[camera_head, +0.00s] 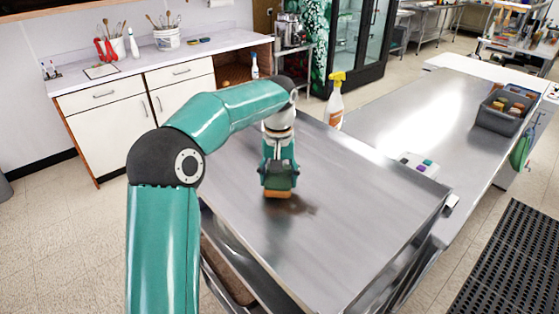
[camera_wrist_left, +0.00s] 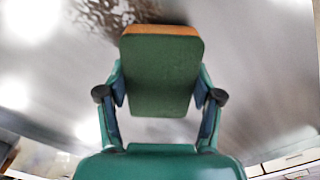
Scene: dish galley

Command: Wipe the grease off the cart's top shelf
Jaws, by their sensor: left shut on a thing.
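The cart's steel top shelf (camera_head: 345,250) fills the middle of the head view. A brown grease smear (camera_head: 300,206) lies on it; it also shows at the top left of the wrist view (camera_wrist_left: 110,14). My left gripper (camera_head: 279,184) points down over the shelf and is shut on a sponge (camera_head: 277,194). In the left wrist view the sponge (camera_wrist_left: 160,75) is dark green with an orange side, between both fingers. It is at the edge of the smear; I cannot tell whether it touches the shelf. My right gripper is in neither view.
A spray bottle (camera_head: 335,100) with a yellow head stands beyond the cart's far side. The steel counter (camera_head: 400,115) on the right carries a grey bin (camera_head: 503,112) and a small white box (camera_head: 419,165). The shelf's right part is clear.

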